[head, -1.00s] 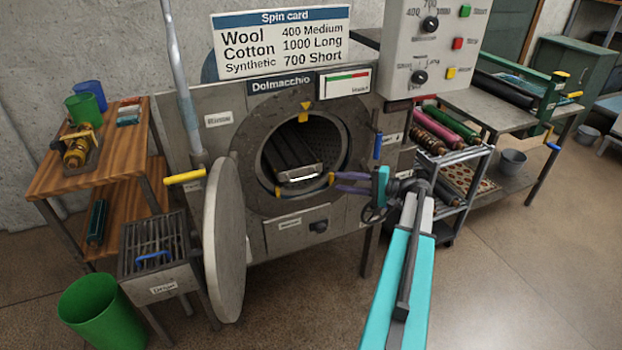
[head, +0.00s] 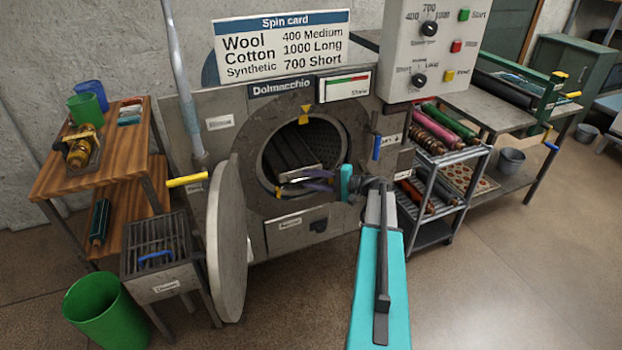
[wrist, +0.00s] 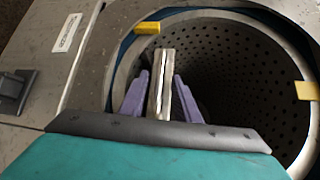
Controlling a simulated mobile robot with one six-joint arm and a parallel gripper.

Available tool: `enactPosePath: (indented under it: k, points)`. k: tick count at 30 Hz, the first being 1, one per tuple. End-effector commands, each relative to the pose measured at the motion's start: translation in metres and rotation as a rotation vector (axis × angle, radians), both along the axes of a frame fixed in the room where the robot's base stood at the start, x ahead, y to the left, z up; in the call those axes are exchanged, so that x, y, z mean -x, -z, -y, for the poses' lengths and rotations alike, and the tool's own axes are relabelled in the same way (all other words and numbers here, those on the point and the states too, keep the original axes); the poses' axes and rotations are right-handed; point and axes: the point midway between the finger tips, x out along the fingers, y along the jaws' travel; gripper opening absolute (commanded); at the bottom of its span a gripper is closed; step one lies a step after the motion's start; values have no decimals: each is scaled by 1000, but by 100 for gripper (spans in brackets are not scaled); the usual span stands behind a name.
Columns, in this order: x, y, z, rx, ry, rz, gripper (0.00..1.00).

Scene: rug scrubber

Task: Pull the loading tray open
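The loading tray appears to be the dark ribbed tray (head: 294,147) inside the open round drum of the machine. Its front edge faces out of the drum mouth. In the wrist view its narrow grey front bar (wrist: 161,85) with a white stripe lies between my purple fingers. My gripper (head: 281,187) is at the drum mouth, at the tray's front end. In the wrist view my gripper (wrist: 160,88) is open, one finger on each side of the bar, with small gaps visible. The head view partly hides the tray front behind my fingers.
The round drum door (head: 229,240) stands open at the left. A drawer with a dark knob (head: 318,225) is below the drum. A slatted stand (head: 160,250) and green bin (head: 104,312) are at the left. A roller cart (head: 440,180) is at the right. The right foreground floor is clear.

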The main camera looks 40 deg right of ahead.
Motion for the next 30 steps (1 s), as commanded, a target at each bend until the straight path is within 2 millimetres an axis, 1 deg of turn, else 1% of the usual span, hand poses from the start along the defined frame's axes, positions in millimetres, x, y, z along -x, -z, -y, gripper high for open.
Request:
enactPosePath:
  k: [10,11,15,16,26,30]
  points:
    - [-2,1,-1,0,1,0,29]
    - [-2,0,-1,0,1,0,26]
    - [-2,0,-1,0,1,0,2]
    - [-2,0,-1,0,1,0,0]
    - [-1,1,-2,0,0,0,0]
    - [3,1,-6,0,-3,-1,0]
